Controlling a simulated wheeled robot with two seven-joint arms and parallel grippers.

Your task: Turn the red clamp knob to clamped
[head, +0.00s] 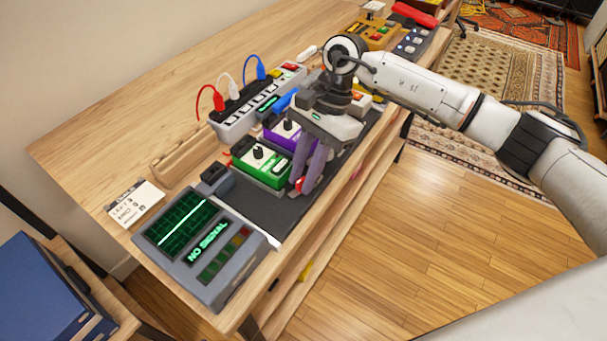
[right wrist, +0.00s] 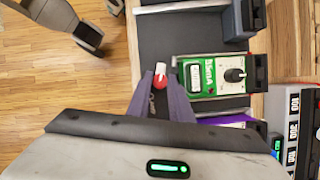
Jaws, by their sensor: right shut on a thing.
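The red clamp knob (head: 300,184) sits low at the right edge of the dark pedalboard (head: 262,209), beside the green pedal (head: 262,168). My right gripper (head: 305,183) reaches down over it, and its purple-grey fingers partly hide it. In the right wrist view the knob (right wrist: 160,80), with a white part on its far side, lies between the two fingertips (right wrist: 159,76). The right gripper is shut on it.
A purple pedal (head: 287,134) stands behind the green one. A power strip (head: 235,122) with red, white and blue plugs lies behind the pedals. Open floor (head: 400,240) lies to the right.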

